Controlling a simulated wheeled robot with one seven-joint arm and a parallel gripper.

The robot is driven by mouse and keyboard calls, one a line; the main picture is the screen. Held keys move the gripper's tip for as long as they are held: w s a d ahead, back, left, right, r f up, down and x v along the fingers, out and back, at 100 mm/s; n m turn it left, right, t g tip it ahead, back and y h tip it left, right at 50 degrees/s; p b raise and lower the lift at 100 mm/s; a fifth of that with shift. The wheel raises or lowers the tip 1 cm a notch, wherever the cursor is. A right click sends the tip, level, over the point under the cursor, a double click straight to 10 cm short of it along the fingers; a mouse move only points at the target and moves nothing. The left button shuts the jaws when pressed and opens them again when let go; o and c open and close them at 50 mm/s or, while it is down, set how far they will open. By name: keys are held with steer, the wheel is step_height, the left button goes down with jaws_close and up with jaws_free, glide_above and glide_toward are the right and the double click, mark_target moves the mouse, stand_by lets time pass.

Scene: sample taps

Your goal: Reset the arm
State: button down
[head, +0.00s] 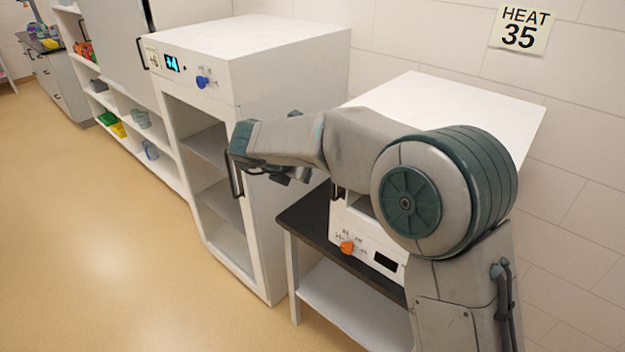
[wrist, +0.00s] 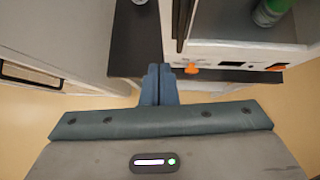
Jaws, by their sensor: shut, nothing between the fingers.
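My arm (head: 350,145) reaches across the head view from the right and bends in front of the white units. In the wrist view my gripper (wrist: 160,72) is shut and empty, its two blue-grey fingers side by side. The fingertips show over the black tabletop (wrist: 136,45), left of the white appliance with the orange knob (wrist: 192,69); I cannot tell their height. In the head view the wrist mostly hides the fingers.
A tall white cabinet (head: 262,60) with a display, blue knob (head: 203,81) and shelves stands left of the white appliance (head: 455,105) on its black-topped table. A sign reads HEAT 35 (head: 522,28). A green object (wrist: 270,12) shows at the appliance. The floor (head: 90,230) at left is clear.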

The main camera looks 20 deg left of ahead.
steer(key=w+d+r+n+t+y, duration=0.1)
steer(key=d+r+n+t+y, duration=0.25)
steer(key=d+r+n, duration=0.4)
steer(key=w+d+r+n+t+y, duration=0.15)
steer(key=d+r+n+y, duration=0.25)
steer(key=r+n, duration=0.6)
steer(key=s+d+f+n+g+h, duration=0.1)
steer(key=s+d+f+n+g, duration=0.2)
steer(key=s+d+f+n, duration=0.3)
steer(key=s+d+f+n+g+h, duration=0.2)
steer(key=s+d+f+n, duration=0.4)
steer(key=s+d, duration=0.5)
steer(key=s+d+f+n+g+h, duration=0.2)
steer(key=s+d+f+n+g, duration=0.3)
steer(key=s+d+n, duration=0.4)
steer(key=shift+s+d+f+n, duration=0.15)
steer(key=shift+s+f+n, duration=0.2)
steer(key=shift+s+f, duration=0.45)
steer(key=shift+s+r, duration=0.15)
steer(key=shift+r, duration=0.05)
